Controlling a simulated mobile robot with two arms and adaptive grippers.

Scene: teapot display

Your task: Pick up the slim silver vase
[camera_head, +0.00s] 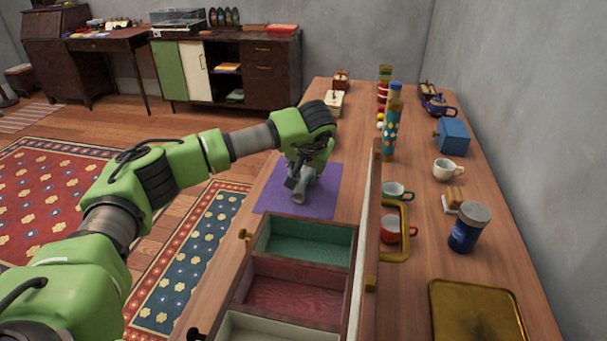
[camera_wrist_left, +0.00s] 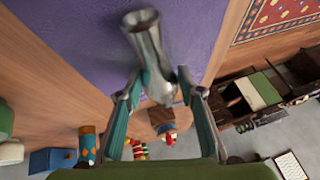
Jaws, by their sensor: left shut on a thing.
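The slim silver vase (camera_wrist_left: 148,48) is between the fingertips of my left gripper (camera_wrist_left: 155,84) in the left wrist view, and the gripper is shut on it. One end of the vase points away from the gripper, over the purple mat (camera_wrist_left: 85,35). In the head view the vase (camera_head: 298,194) shows small and grey below my left gripper (camera_head: 299,182), over the purple mat (camera_head: 325,188). Part of it is hidden by the gripper. I cannot tell whether it touches the mat. My right gripper is not in view.
An organiser with green, red and white compartments (camera_head: 243,275) stands nearer than the mat. To the right are a tall patterned bottle (camera_head: 391,130), mugs (camera_head: 447,170), a blue box (camera_head: 453,136), a blue jar (camera_head: 466,232) and a gold tray (camera_head: 475,315). Table is clear left of the mat.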

